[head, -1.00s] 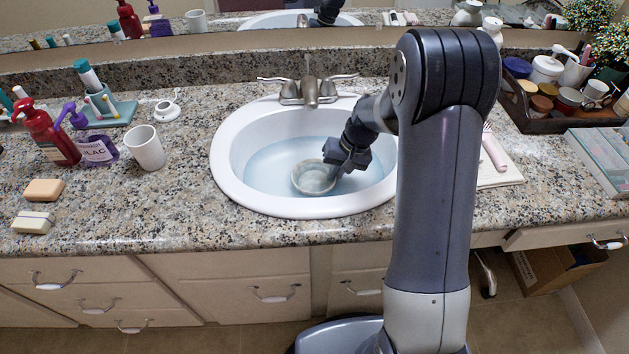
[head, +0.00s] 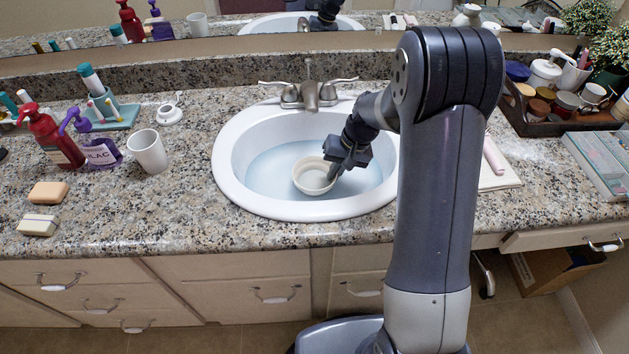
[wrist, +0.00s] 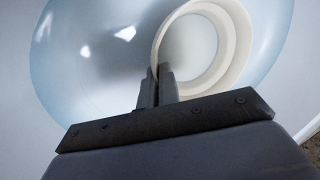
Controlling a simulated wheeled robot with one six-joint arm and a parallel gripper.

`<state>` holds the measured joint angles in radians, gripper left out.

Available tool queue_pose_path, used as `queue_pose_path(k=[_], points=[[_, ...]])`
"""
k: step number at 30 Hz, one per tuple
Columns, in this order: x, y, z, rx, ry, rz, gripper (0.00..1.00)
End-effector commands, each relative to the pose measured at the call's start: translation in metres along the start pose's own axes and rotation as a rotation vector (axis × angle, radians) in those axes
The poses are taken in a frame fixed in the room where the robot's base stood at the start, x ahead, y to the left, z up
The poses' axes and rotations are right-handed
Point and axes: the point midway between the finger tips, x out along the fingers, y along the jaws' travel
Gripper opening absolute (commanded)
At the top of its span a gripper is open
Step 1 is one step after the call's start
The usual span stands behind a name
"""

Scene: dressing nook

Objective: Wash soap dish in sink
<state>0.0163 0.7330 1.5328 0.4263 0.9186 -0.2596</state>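The soap dish (head: 314,180) is a round cream bowl, upright in the white sink (head: 228,185). The sink holds pale blue water (head: 268,172). My gripper (head: 336,172) reaches into the basin from the right and pinches the dish's right rim. In the wrist view, the two fingers (wrist: 157,88) are close together on the wall of the dish (wrist: 236,45), whose inside looks clean and pale. I cannot tell whether the dish's underside touches the water. The faucet (head: 310,92) stands behind the basin; no stream shows.
To the left of the sink are a white cup (head: 148,152), a purple bottle (head: 101,153), a red pump bottle (head: 55,140) and two soap bars (head: 48,192). The front counter strip is clear.

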Motion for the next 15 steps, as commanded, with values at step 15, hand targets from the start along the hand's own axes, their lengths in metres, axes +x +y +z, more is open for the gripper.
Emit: queue_pose_path(k=[15], points=[[-0.043, -0.015, -0.001, 0.000, 0.002, 0.000, 0.00]])
